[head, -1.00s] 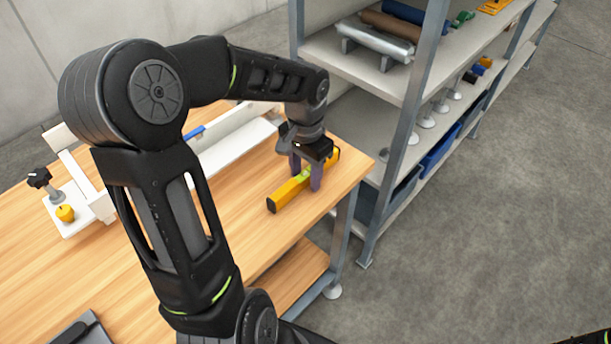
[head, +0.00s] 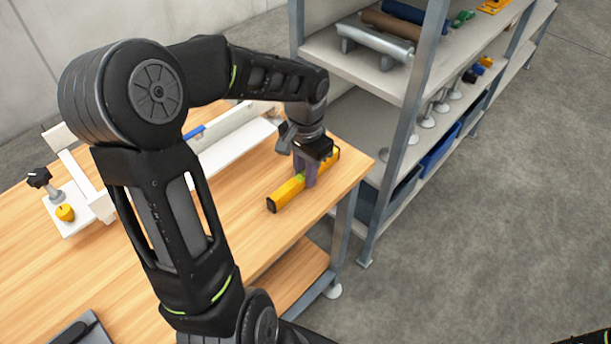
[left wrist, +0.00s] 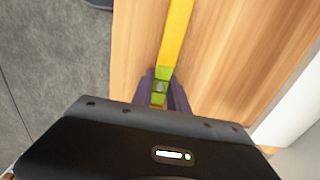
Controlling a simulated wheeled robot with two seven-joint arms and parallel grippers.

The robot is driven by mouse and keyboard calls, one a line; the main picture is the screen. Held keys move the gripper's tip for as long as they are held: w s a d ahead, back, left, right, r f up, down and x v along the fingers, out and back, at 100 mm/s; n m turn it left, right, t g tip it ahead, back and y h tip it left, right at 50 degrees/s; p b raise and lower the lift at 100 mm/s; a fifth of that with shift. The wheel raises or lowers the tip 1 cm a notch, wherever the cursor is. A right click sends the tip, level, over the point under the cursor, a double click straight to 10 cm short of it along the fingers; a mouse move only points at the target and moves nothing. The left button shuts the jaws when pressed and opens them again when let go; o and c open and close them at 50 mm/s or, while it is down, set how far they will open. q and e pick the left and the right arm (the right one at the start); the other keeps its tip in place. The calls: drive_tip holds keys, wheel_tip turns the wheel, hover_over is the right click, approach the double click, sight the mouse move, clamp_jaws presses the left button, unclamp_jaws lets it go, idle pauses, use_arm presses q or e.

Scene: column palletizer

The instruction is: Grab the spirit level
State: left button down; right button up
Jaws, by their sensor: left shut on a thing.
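The yellow spirit level (head: 287,194) lies on the wooden workbench near its right end, with a dark end cap toward the front. My left gripper (head: 306,176) points down at it and is shut on its middle, by the green vial section. In the left wrist view the level (left wrist: 177,40) runs up from between the purple fingers of the left gripper (left wrist: 161,92), and its green vial part shows between them. The level appears to rest on the bench top. My right gripper is not in view.
The wooden workbench (head: 236,198) has a white fixture (head: 235,150) at the back and a dark knob (head: 39,177) at the left. A metal shelf rack (head: 410,100) with rollers and blue bins stands close to the right. Grey floor lies beyond.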

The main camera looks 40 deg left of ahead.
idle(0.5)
use_arm(q)
wheel_tip(320, 180, up, 10)
idle(0.5)
idle(0.5)
